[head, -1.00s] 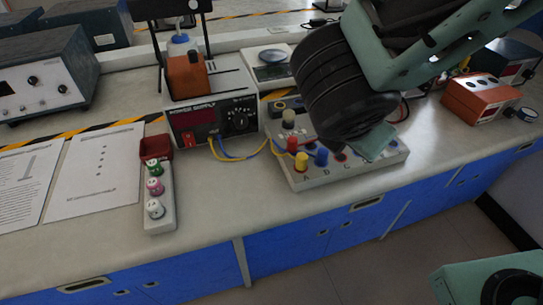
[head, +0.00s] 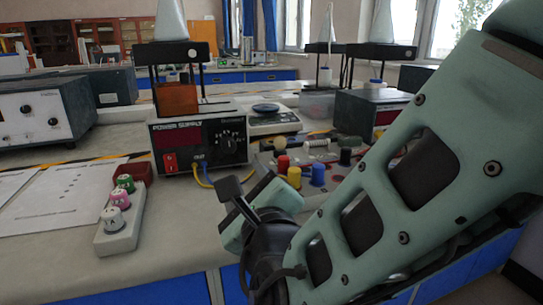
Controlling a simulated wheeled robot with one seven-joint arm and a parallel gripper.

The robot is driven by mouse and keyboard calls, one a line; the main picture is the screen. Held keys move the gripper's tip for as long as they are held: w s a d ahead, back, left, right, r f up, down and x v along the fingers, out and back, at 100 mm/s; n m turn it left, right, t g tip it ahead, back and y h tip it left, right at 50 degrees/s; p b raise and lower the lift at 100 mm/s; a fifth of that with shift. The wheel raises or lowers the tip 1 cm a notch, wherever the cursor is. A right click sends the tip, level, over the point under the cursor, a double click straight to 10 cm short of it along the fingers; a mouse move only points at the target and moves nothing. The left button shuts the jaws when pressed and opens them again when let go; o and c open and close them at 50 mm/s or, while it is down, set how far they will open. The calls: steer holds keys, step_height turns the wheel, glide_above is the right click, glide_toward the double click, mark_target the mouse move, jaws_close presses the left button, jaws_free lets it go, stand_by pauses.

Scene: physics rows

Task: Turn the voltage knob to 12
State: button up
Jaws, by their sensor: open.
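The power supply (head: 177,141) is a box with a white-lettered front panel, a dark display and a red switch at its lower left. Its black voltage knob (head: 229,143) is on the right of the panel, with a ring of marks too small to read. My gripper (head: 240,203) is in front of and below the knob, apart from it, with dark finger parts pointing up and left. It is open, and nothing shows between its fingers. My arm covers the right side of the view.
Yellow and blue wires (head: 201,178) run from the supply's outputs. A board with colored posts (head: 294,176) stands to the right, partly behind my arm. A rack with colored pieces (head: 120,226) stands at the left front. A scale (head: 270,120) is behind.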

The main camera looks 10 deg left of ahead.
mark_target(229, 147)
steer(key=x, duration=1.6)
steer(key=shift+w+d+b, duration=0.1)
steer(key=shift+b, duration=0.25)
steer(key=c, duration=1)
